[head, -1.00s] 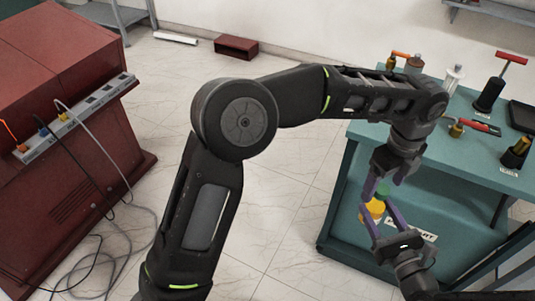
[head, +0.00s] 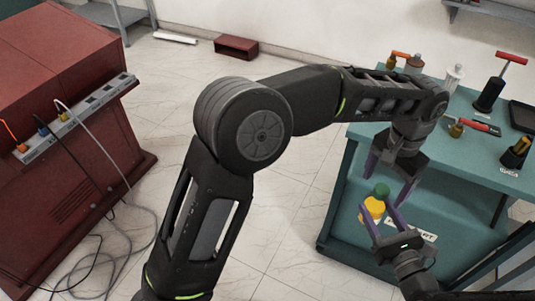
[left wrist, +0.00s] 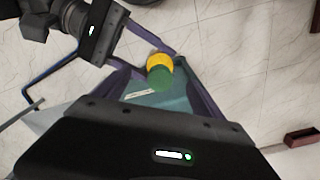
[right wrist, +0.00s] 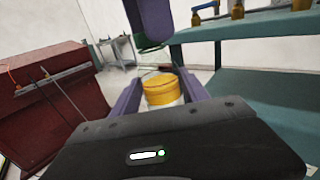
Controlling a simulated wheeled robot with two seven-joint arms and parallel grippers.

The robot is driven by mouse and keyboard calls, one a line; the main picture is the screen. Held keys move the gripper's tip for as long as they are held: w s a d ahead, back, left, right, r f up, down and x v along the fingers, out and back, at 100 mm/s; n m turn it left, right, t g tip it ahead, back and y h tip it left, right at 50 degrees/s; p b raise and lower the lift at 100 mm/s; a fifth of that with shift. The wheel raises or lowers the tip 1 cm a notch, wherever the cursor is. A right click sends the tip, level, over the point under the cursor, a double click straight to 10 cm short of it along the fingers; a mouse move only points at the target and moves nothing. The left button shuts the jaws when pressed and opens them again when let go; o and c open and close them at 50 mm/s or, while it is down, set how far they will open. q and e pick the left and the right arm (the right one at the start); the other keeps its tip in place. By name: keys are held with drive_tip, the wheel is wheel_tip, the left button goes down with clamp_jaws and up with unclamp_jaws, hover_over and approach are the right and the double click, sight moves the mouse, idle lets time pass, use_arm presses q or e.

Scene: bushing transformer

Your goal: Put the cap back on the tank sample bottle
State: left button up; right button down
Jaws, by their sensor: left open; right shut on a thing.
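The sample bottle (head: 372,208) shows as a yellow-orange body with a green cap (head: 381,190) at its upper end. My right gripper (head: 384,216) is shut on the bottle and holds it in the air, in front of the teal cabinet. My left gripper (head: 387,184) is open just above, fingers spread to either side of the cap. In the left wrist view the cap (left wrist: 160,78) sits against the yellow body (left wrist: 158,60), between the open fingers. In the right wrist view the yellow body (right wrist: 162,90) is between my right fingers. How firmly the cap is seated cannot be told.
The teal cabinet (head: 355,195) stands close behind the grippers. Its top carries small bottles, a red-handled black tool (head: 490,93), a red tool (head: 480,126) and a dark tray. A red cabinet (head: 60,190) with cables stands at left. Open floor lies between.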

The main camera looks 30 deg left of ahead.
use_arm(q)
drive_tip(key=n, duration=0.6)
drive_tip(key=shift+n, duration=0.3)
wheel_tip(320, 180, up, 6)
drive_tip(key=shift+r, duration=0.15)
drive_tip(key=a+f, duration=0.3)
drive_tip(key=a, duration=0.7)
drive_tip(key=a+f, duration=0.4)
drive_tip(key=a, duration=0.6)
drive_tip(key=a+f+n, duration=0.1)
drive_tip(key=a+f, duration=0.3)
drive_tip(key=a, duration=0.6)
drive_tip(key=shift+b, duration=0.45)
drive_tip(key=shift+w, duration=0.1)
